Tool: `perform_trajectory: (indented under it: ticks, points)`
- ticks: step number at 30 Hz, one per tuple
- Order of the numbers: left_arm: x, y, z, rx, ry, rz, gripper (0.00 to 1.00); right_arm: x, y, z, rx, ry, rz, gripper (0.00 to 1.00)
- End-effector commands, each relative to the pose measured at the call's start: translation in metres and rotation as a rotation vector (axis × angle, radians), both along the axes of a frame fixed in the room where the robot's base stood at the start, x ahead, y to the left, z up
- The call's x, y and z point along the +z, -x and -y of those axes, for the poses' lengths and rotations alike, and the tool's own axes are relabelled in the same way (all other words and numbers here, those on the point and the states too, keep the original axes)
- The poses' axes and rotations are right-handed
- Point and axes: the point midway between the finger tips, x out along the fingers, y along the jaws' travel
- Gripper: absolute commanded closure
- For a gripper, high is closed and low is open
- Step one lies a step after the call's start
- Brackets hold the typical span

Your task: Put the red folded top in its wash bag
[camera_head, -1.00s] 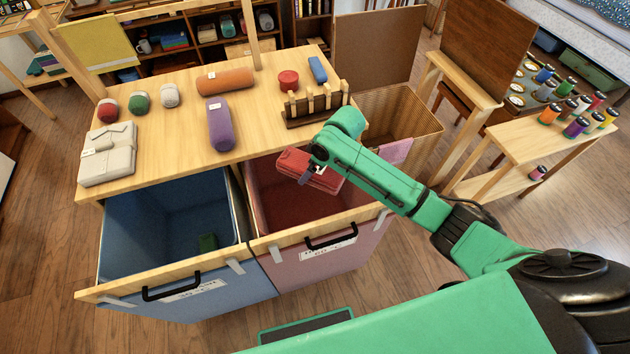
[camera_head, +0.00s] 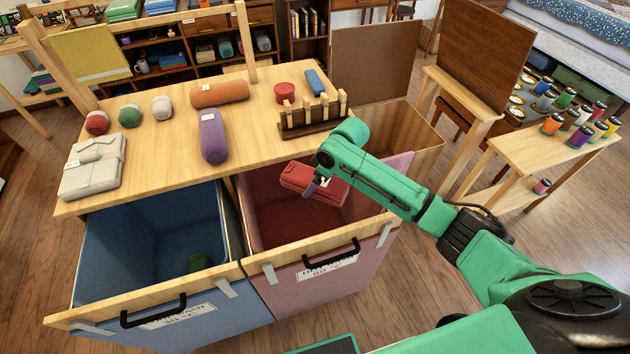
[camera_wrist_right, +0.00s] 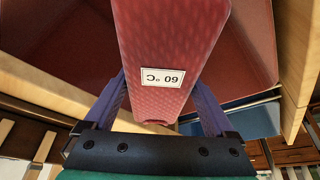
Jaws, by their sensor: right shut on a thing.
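The red folded top (camera_head: 298,178) is a flat oblong bundle over the mouth of the open red wash bag (camera_head: 345,270). It also shows large in the right wrist view (camera_wrist_right: 165,35), with a white "60 °C" label facing the camera. My right gripper (camera_head: 314,187) is shut on it, with a purple finger on each side in the right wrist view (camera_wrist_right: 160,95). The red bag's walls and floor show around the top; I cannot tell its exact height against the rim. My left gripper is not in view.
The table behind holds a grey folded bundle (camera_head: 93,167), several rolls and a pegged rack (camera_head: 312,122). A wicker basket (camera_head: 405,145) stands right of the table.

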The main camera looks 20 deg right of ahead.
Motion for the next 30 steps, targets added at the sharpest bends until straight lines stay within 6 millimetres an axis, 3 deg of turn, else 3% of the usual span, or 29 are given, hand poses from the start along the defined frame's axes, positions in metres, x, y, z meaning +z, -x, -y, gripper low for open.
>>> perform_trajectory:
  ticks: [11,14,24,30]
  points:
    - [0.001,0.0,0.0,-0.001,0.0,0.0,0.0,0.005,0.001,0.002,0.0,0.0,0.001,0.0]
    - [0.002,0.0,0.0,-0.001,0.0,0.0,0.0,0.021,0.005,0.007,0.001,0.001,0.004,0.0]
    - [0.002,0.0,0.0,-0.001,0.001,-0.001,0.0,0.11,0.029,0.034,-0.001,0.001,0.004,0.0]
    - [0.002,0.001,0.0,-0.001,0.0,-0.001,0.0,0.134,0.036,0.041,0.001,0.0,0.002,0.0]
